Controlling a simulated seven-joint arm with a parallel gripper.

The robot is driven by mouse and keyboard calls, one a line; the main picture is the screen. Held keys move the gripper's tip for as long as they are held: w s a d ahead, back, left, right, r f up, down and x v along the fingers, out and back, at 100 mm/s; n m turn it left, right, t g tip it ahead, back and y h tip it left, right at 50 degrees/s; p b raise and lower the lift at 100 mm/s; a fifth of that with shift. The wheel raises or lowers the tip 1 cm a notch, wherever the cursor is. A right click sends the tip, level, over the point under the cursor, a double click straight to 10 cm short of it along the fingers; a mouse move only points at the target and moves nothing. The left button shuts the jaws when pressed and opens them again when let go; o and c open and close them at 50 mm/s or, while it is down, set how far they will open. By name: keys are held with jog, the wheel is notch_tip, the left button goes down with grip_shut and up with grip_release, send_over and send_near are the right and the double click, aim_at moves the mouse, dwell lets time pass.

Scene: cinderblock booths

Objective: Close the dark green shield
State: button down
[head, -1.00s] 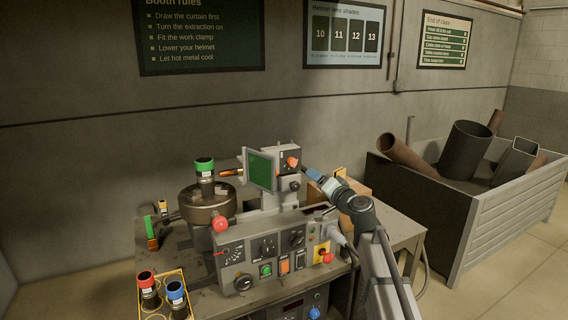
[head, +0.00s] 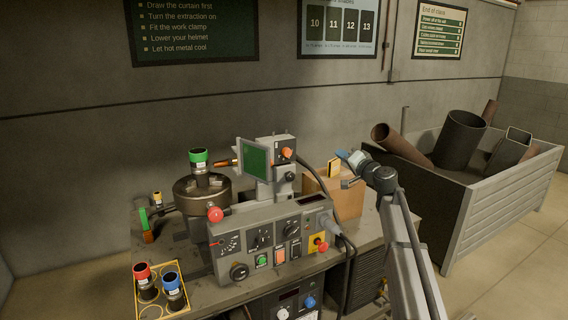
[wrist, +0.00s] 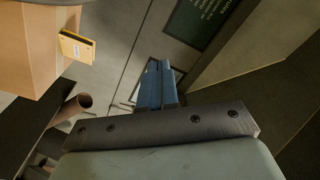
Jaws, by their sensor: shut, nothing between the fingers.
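The dark green shield (head: 256,158) is a square panel in a pale frame, mounted on the grey machine head (head: 277,150) above the control console. It stands swung out at an angle on the left side of the head, near the torch tip. My gripper (head: 345,158) has blue fingers and is to the right of the shield, clear of it and above the cardboard box. In the wrist view the blue fingers (wrist: 157,85) are together and empty. The shield does not show in the wrist view.
The cardboard box (head: 336,196) with a yellow item (head: 334,168) on it stands behind the console. A round turntable (head: 202,192) carries a green-topped cylinder (head: 199,162). Red and blue cylinders stand in a front-left tray (head: 181,312). A scrap bin (head: 490,205) is at right.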

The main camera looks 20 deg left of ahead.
jog(key=w+g+y, duration=0.1)
jog(key=w+g, duration=0.1)
jog(key=n+g+y, duration=0.3)
jog(key=n+g, duration=0.2)
jog(key=g, duration=1.2)
send_near(258, 160)
jog(key=w+a+f, duration=0.1)
jog(key=w, duration=0.1)
jog(key=shift+s+a+f, duration=0.1)
jog(key=shift+s+a, duration=0.6)
jog(key=shift+s, duration=0.05)
jog(key=shift+s+t, duration=0.1)
jog(key=shift+t, duration=0.3)
jog(key=shift+s+m+t+y, duration=0.3)
jog(key=shift+s+m+t, duration=0.2)
